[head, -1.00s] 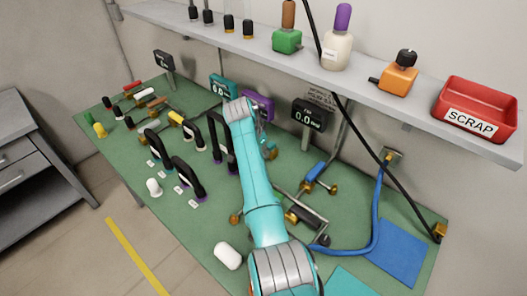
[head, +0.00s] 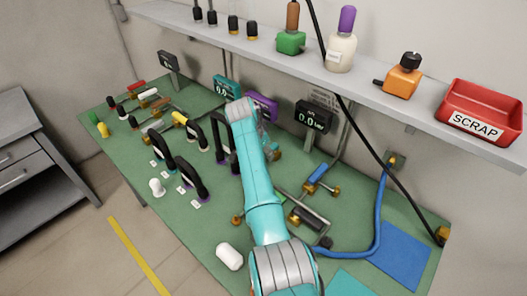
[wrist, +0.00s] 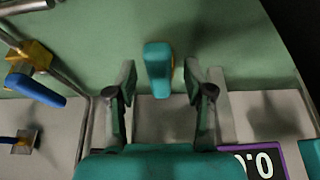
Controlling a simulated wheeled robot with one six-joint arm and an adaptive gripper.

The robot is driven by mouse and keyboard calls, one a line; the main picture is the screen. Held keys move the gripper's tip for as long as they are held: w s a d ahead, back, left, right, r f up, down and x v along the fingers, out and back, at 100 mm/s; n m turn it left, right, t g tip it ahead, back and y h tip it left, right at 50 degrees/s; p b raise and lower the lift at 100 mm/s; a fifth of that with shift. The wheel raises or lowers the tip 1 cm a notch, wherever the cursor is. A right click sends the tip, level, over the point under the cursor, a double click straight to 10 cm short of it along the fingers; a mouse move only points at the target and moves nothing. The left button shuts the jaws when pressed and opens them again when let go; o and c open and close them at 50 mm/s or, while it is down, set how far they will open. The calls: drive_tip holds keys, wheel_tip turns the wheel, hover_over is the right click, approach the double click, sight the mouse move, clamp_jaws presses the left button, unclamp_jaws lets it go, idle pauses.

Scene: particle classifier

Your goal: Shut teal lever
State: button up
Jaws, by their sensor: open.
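In the wrist view the teal lever (wrist: 158,70) stands upright in the picture between the two fingers of my gripper (wrist: 160,88). The fingers are open, one on each side, with a visible gap to the lever on both sides. A bit of brass shows at the lever's right edge. In the head view my gripper (head: 270,143) is over the back of the green bench, partly hidden behind my teal arm. I cannot make out the teal lever there.
A blue lever (wrist: 36,90) on a brass valve sits left in the wrist view. A purple-framed display (wrist: 262,162) is at lower right. In the head view, black handles (head: 190,178) stand left of my arm, and a shelf (head: 370,75) overhangs the bench (head: 185,232).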

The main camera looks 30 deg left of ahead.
drive_tip(key=v, duration=1.2)
drive_tip(key=shift+s, duration=0.1)
